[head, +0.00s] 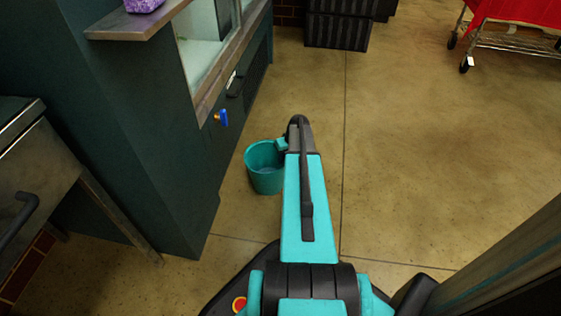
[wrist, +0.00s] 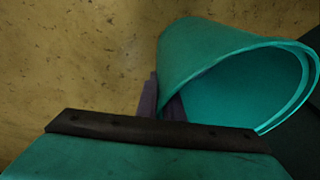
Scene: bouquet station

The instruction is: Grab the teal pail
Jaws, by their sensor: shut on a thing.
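The teal pail (head: 264,172) is in the middle of the head view, at the left of my arm's far end, with its open top up. In the wrist view the pail (wrist: 205,52) fills the upper right, and its rim and inside show. My gripper (wrist: 160,100) is shut on the near side of the pail's wall, close to the rim. In the head view the jaws are mostly hidden behind my wrist. I cannot tell whether the pail's base touches the floor.
A dark green counter (head: 180,140) with a glass display stands close at the left, a blue knob (head: 222,117) on its front. A metal table (head: 45,150) is at far left. Black crates (head: 337,32) and a wheeled rack (head: 515,40) stand farther back. The floor (head: 430,150) at right is clear.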

